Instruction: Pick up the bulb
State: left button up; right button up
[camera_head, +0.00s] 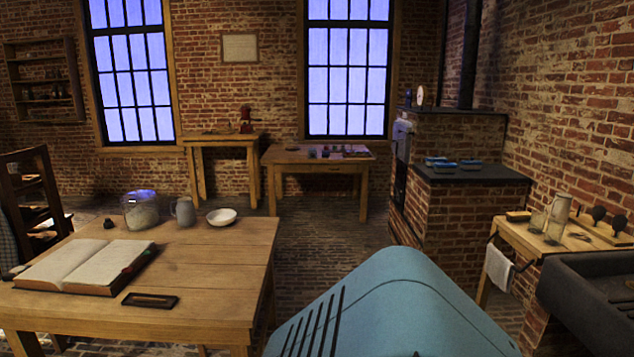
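I cannot make out a bulb for certain in this head view. Small items on the far table (290,158) by the back wall are too small to tell apart. A large clear glass jar (140,212) stands on the near wooden table (215,265) at the left; what is in it is unclear. Neither of my grippers is in view.
The near table also holds an open book (85,264), a grey jug (184,211), a white bowl (221,216) and a small dark tray (150,300). A brick stove (455,210) and a sink (595,295) stand at the right. Brick floor (325,235) is clear in the middle.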

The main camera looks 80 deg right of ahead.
aim_at(598, 212)
jog(key=z, duration=4.15)
